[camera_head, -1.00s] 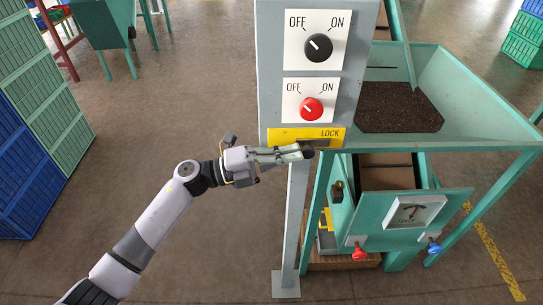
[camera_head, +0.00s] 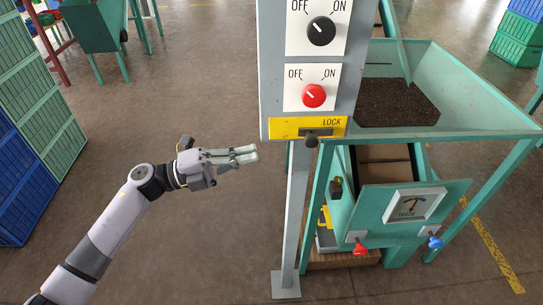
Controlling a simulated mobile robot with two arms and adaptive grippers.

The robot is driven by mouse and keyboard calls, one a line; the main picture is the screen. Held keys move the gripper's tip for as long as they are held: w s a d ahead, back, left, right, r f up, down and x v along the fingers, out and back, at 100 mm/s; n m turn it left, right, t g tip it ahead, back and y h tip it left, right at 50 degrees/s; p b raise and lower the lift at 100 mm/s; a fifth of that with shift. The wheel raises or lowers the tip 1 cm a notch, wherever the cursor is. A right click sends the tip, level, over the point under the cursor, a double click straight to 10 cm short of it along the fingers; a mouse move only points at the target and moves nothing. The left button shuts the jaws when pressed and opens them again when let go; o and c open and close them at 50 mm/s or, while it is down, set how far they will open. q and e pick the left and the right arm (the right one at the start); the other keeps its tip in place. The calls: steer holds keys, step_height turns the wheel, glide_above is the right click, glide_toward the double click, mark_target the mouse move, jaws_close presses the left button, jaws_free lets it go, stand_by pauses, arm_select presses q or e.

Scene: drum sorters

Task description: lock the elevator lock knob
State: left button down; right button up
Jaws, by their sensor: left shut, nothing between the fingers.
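The lock knob (camera_head: 312,141) is a small dark knob below a slotted bar on the yellow LOCK plate (camera_head: 285,128), at the bottom of the grey control post (camera_head: 272,60). It sits near the middle to right part of the plate, beside the word LOCK. Above it are a red dial (camera_head: 314,96) and a black dial (camera_head: 321,31), both with OFF and ON marks and both with pointers toward OFF. My left gripper (camera_head: 255,154) is shut and empty, left of the knob and apart from it. My right gripper is not in view.
A green hopper (camera_head: 480,116) with dark grains stands right of the post. Below it are a gauge (camera_head: 414,204), a red handle (camera_head: 360,249) and a blue handle (camera_head: 435,243). Stacked green and blue crates (camera_head: 22,190) stand at the left.

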arm_select(q)
steer(key=v, duration=0.3)
steer(key=shift+a+b, duration=0.35)
steer(key=shift+b, duration=0.05)
steer(key=shift+d, duration=0.1)
steer(key=shift+f, duration=0.1)
